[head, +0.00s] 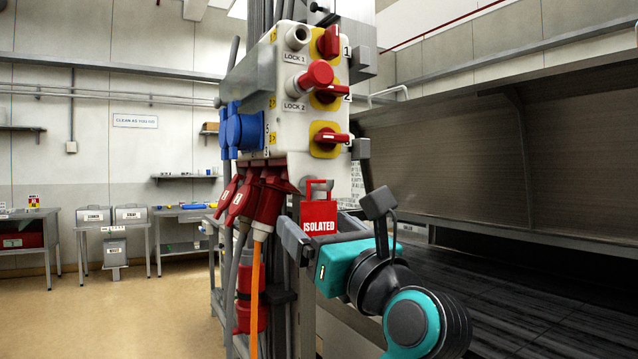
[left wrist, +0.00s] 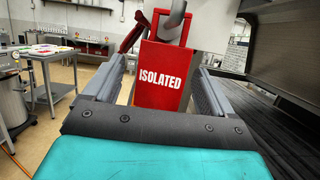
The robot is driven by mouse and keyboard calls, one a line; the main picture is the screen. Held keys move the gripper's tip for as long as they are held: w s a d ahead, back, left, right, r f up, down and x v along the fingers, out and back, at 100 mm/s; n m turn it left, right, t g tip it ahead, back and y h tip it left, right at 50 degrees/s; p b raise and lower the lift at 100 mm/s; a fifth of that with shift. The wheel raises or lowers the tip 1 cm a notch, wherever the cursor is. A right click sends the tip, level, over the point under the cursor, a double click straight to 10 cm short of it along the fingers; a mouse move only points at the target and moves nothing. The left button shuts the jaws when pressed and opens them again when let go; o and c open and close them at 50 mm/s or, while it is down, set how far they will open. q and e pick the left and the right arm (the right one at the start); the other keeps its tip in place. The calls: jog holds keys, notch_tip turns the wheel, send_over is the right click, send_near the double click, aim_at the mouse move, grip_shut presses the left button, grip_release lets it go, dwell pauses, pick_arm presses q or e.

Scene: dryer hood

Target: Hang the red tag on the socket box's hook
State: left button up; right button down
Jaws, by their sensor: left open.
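The red tag (head: 319,218) reads "ISOLATED" and hangs upright below the white socket box (head: 283,130), near its lower right corner. In the left wrist view the tag (left wrist: 164,78) has a red loop at its top, with a grey piece (left wrist: 177,14) showing inside the loop. This looks like the hook, though the exact contact is hard to see. My left gripper (head: 315,225) is open, with one finger on each side of the tag. In the left wrist view small gaps show between the tag and both fingers. My right gripper is not in view.
Red plugs (head: 262,195) and an orange cable (head: 257,290) hang left of the tag. Red switches (head: 328,137) and blue sockets (head: 240,130) are on the box. The dark hood (head: 450,150) fills the right. Benches (head: 110,235) stand far left, with open floor before them.

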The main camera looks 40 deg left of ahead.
pick_arm(q)
jog(key=s+d+b, duration=0.1)
jog(key=s+d, duration=0.2)
jog(key=d, duration=0.4)
jog(key=shift+d+b, duration=0.2)
jog(key=shift+b, duration=0.2)
dwell(1.1)
dwell(0.5)
